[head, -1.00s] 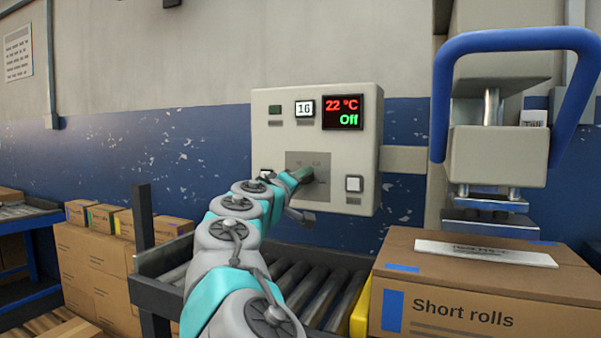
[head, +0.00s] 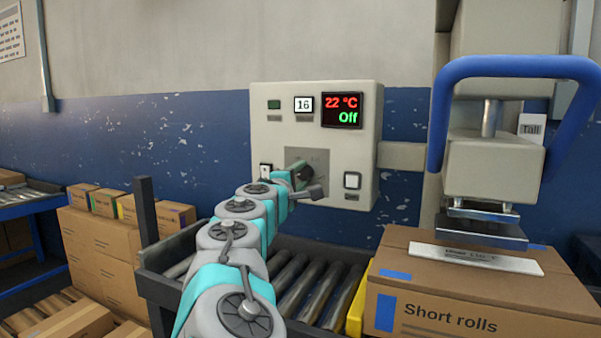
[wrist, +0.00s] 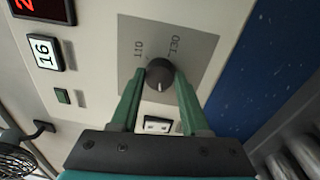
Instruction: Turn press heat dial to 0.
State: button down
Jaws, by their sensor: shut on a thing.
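In the head view my gripper (head: 300,175) reaches the plate on the control box (head: 265,130) and mostly hides the dial. The display (head: 342,111) reads 22 °C in red and Off in green.
A counter (head: 303,104) reading 16, a green indicator (head: 274,104) and a white switch (head: 352,180) are on the box. A roller conveyor (head: 300,285) lies below. At right are a blue-handled press (head: 490,170) and a carton marked Short rolls (head: 450,310).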

dwell(0.3)
jog(key=shift+c, duration=1.9)
grip_release()
jog(key=b+v, duration=0.1)
jog(key=v, duration=0.6)
jog(key=shift+s, duration=0.4)
jog(key=shift+a+f, duration=0.1)
